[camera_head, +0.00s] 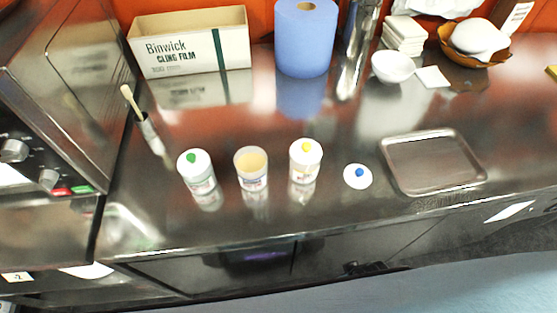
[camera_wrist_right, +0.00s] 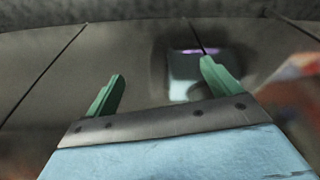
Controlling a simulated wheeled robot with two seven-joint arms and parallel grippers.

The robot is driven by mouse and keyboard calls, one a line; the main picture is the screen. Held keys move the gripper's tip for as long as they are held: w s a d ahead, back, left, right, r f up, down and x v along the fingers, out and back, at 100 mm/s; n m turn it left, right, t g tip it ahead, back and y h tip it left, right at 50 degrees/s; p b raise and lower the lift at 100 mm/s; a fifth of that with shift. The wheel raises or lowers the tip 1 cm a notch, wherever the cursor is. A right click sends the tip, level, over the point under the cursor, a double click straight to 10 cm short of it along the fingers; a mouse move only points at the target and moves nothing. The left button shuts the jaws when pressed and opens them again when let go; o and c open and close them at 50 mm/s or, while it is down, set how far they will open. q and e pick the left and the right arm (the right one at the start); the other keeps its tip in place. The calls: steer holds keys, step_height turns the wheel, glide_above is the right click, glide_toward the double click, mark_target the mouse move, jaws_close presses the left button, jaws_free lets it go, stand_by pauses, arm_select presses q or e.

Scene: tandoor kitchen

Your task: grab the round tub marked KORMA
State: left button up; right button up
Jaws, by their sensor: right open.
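Three round white tubs stand in a row on the steel counter in the head view. The left tub (camera_head: 196,170) has a lid with a green dot. The middle tub (camera_head: 251,170) is open and shows pale yellow contents. The right tub (camera_head: 305,158) has a lid with a yellow dot. Their labels are too small to read, so I cannot tell which is marked KORMA. A loose white lid with a blue dot (camera_head: 358,176) lies right of them. My right gripper (camera_wrist_right: 162,72) is open and empty in the right wrist view, facing grey panels. My left gripper is not in view.
A steel tray (camera_head: 433,191) lies right of the loose lid. A brush in a holder (camera_head: 150,133) stands left of the tubs. A cling film box (camera_head: 192,43), blue paper roll (camera_head: 304,38) and white bowl (camera_head: 392,67) stand behind. The counter in front of the tubs is clear.

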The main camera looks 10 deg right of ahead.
steer(key=w+r+t+p, duration=0.1)
steer(key=w+r+p, duration=0.1)
steer(key=r, duration=1.2)
steer(key=w+r+p, duration=0.1)
steer(key=r+p, duration=0.1)
steer(key=r, duration=1.1)
steer(key=w+a+r+n+t+y, duration=0.1)
steer(key=w+a, duration=0.1)
steer(key=a, duration=0.1)
steer(key=w+a+t+y, duration=0.1)
steer(key=w+a+t, duration=0.1)
steer(key=a, duration=0.1)
steer(key=w+a+r+n+t+y, duration=0.1)
steer(key=w+a, duration=0.2)
steer(key=shift+w+r+n+t+y+p, duration=0.1)
steer(key=shift+r+n+t+y+p, duration=0.2)
steer(key=shift+y, duration=0.1)
steer(key=w+a+r+n+t+y, duration=0.25)
steer(key=a+r+t+y, duration=0.2)
steer(key=a, duration=0.25)
glide_toward(242, 154)
steer(key=w+a, duration=0.2)
steer(key=shift+w+f+m, duration=0.1)
steer(key=shift+w+m, duration=0.25)
steer(key=shift+w, duration=0.05)
steer(key=x, duration=0.5)
steer(key=shift+f, duration=0.25)
steer(key=shift+d, duration=0.1)
